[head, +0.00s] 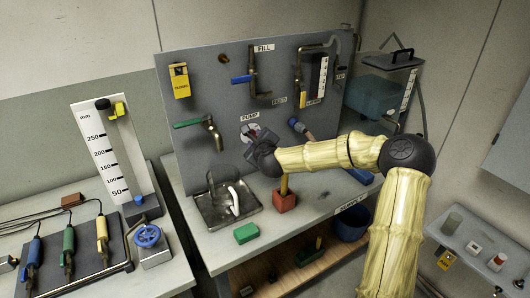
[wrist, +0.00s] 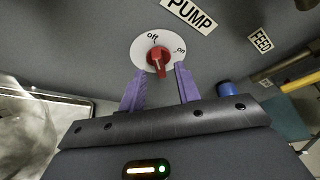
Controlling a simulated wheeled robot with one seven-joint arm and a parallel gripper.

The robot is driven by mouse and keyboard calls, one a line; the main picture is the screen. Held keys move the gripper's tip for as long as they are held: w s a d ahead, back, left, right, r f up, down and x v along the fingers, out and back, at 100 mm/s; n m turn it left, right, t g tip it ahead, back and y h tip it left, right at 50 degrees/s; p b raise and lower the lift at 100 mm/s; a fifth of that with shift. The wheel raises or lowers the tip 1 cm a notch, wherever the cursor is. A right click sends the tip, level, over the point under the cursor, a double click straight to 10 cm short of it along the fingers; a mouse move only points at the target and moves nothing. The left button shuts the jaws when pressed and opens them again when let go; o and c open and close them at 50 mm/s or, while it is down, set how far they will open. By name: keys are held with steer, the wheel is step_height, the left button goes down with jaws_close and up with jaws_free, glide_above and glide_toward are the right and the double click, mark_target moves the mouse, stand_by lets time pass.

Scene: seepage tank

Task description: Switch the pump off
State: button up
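The pump switch is a red knob (wrist: 158,60) on a round white dial (wrist: 140,52) marked "off" at its upper left and "on" at its right. I cannot tell for sure which mark the knob points to. A "PUMP" label (wrist: 189,14) is above it. My gripper (wrist: 159,80) is open, with its two purple fingers apart and nothing between them. The fingertips are just below and to either side of the knob, apart from it as far as I can see. In the head view my gripper (head: 254,143) covers much of the dial (head: 246,128).
The grey panel (head: 220,100) also carries a green-handled tap (head: 190,123), a blue-handled valve (head: 241,79) and a blue knob (head: 294,123) right of my gripper.

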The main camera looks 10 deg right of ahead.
steer(key=v, duration=1.5)
steer(key=shift+b, duration=0.4)
steer(key=shift+s, duration=0.1)
steer(key=s+a+f+n+g+y+p, duration=0.3)
steer(key=s+a+f+n+g+p, duration=0.3)
steer(key=n, duration=0.8)
steer(key=s+d+r+n+g+h+p, duration=0.1)
steer(key=s+d+r+n+g+p, duration=0.1)
steer(key=s+n, duration=0.4)
steer(key=s+d+r+n+g+h+p, duration=0.2)
steer(key=s+d+n+g, duration=0.2)
steer(key=s, duration=0.7)
steer(key=shift+s+d+n+p, duration=0.25)
steer(key=shift+s+n+p, duration=0.1)
steer(key=shift+n, duration=0.75)
